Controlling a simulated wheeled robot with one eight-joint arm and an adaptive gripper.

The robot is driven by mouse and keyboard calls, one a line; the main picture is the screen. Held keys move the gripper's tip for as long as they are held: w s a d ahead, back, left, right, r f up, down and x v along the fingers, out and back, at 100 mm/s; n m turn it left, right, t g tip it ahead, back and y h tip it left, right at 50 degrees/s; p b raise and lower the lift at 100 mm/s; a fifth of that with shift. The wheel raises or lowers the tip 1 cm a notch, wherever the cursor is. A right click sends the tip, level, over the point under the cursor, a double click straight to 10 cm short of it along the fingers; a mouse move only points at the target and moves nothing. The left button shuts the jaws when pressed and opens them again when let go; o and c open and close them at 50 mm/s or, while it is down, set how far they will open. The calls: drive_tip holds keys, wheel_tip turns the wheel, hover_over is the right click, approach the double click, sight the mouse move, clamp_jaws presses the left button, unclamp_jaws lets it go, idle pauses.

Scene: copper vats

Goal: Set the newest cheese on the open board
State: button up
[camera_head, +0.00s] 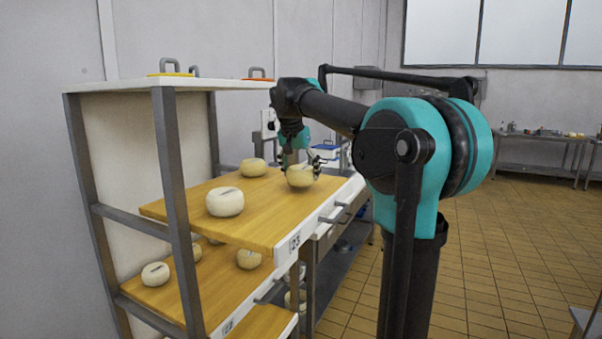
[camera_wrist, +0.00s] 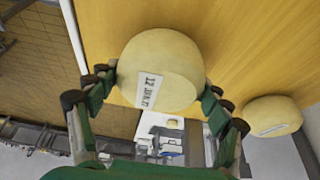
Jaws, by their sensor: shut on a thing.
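A pale round cheese (camera_head: 300,176) is between the fingers of my gripper (camera_head: 300,164), over the far right part of the pulled-out wooden board (camera_head: 262,212). In the wrist view the fingers (camera_wrist: 150,100) flank this cheese (camera_wrist: 165,62), and its white label shows small print that I cannot read surely. I cannot tell whether its underside touches the board. Two more cheeses stand on the board: one near the front left (camera_head: 225,201), one at the back (camera_head: 253,167). One other cheese (camera_wrist: 271,116) shows at the right in the wrist view.
The board's front edge bears a plate reading 23 (camera_head: 295,242). A grey rack post (camera_head: 172,185) stands at the left. A lower board (camera_head: 218,284) carries more cheeses (camera_head: 155,274). The middle of the upper board is bare. Open tiled floor (camera_head: 500,270) lies right.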

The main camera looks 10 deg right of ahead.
drive_tip(key=shift+f, duration=0.7)
idle(0.5)
drive_tip(key=o, duration=1.6)
drive_tip(key=shift+c, duration=0.2)
drive_tip(key=shift+r, duration=3.5)
